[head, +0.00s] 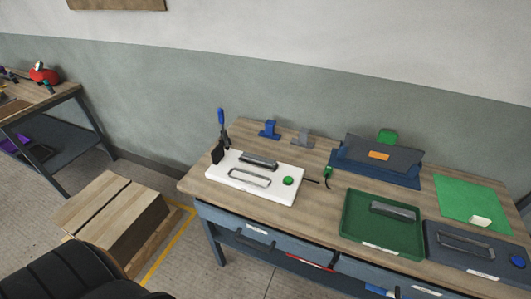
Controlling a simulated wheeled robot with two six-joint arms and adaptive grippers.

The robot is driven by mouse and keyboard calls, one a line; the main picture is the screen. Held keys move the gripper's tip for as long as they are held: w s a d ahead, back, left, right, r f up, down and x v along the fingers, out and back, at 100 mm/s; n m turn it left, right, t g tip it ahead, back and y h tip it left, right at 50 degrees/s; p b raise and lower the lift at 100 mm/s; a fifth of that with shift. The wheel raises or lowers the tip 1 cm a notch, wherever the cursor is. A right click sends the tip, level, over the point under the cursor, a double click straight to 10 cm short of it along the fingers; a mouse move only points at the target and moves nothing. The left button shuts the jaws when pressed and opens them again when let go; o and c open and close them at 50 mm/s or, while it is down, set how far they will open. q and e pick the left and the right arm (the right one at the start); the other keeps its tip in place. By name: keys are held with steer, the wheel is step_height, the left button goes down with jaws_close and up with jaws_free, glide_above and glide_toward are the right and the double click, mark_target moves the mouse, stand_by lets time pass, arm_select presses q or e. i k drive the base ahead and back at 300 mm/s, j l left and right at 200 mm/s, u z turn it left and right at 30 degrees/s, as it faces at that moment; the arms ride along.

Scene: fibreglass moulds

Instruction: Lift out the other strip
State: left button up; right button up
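A white mould (224,181) lies on the workbench at centre, with a green round knob (288,181) at its right end. A dark grey strip (258,160) sits at the mould's back edge. In front of it is a long rounded metallic outline (249,176); whether it is an empty slot I cannot tell. Another grey strip (393,211) lies in the green tray (370,241) to the right. A dark blue-grey mould (440,258) with a similar outline and a blue knob (518,261) is at the far right.
Behind stand a black-and-blue tool (221,130), a blue stand (269,129), a grey stand (303,138) and a dark blue holder (376,170). A green mat (470,203) carries a small white block (481,221). A wooden box (115,218) stands on the floor at left.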

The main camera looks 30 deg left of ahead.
mark_target(263, 162)
steer(key=i+j, duration=0.1)
steer(key=j, duration=1.5)
steer(key=j+z, duration=0.1)
steer(key=j, duration=1.45)
steer(key=i, duration=0.05)
